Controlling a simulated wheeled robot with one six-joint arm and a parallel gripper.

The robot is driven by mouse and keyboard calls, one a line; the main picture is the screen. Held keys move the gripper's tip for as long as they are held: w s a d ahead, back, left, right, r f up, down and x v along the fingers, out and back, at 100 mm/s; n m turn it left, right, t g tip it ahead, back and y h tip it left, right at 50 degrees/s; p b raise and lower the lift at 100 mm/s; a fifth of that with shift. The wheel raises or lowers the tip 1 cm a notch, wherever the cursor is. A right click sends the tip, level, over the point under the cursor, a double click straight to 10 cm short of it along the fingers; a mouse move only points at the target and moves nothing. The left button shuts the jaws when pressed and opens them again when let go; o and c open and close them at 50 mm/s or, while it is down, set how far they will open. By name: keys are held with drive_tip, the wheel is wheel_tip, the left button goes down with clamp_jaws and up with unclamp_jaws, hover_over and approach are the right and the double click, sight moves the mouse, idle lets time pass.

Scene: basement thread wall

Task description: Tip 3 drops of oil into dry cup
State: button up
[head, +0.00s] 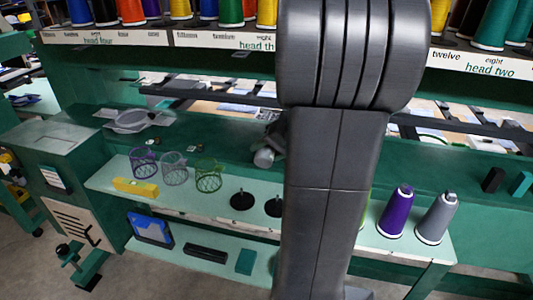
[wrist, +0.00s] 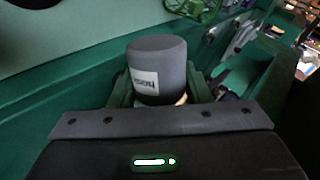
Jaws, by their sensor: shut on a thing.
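My gripper (wrist: 161,90) is shut on a grey cylinder (wrist: 157,60) with a white label; its green fingers lie on both sides of it. The label's lettering is too small to read surely, and I cannot tell whether this is the oil container. In the head view the grey cylinder (head: 264,157) shows above the green ledge, left of my arm, which hides most of the gripper. No drops of oil are visible. I cannot pick out a dry cup in either view; my arm hides part of the shelf.
The pale shelf (head: 110,180) holds purple, grey and green mesh baskets (head: 209,175), a yellow level (head: 136,188) and black spindles (head: 242,200). Purple (head: 396,212) and grey thread cones (head: 437,218) stand right. Thread racks (head: 220,40) run above.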

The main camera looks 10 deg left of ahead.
drive_tip(key=s+r+n+t+b, duration=0.2)
drive_tip(key=s+r+t+b, duration=0.1)
drive_tip(key=s+b, duration=0.5)
drive_tip(key=shift+a+n+t+y+b, duration=0.15)
drive_tip(key=shift+n+t+y+b, duration=0.25)
drive_tip(key=shift+b, duration=0.5)
drive_tip(key=shift+f, duration=0.1)
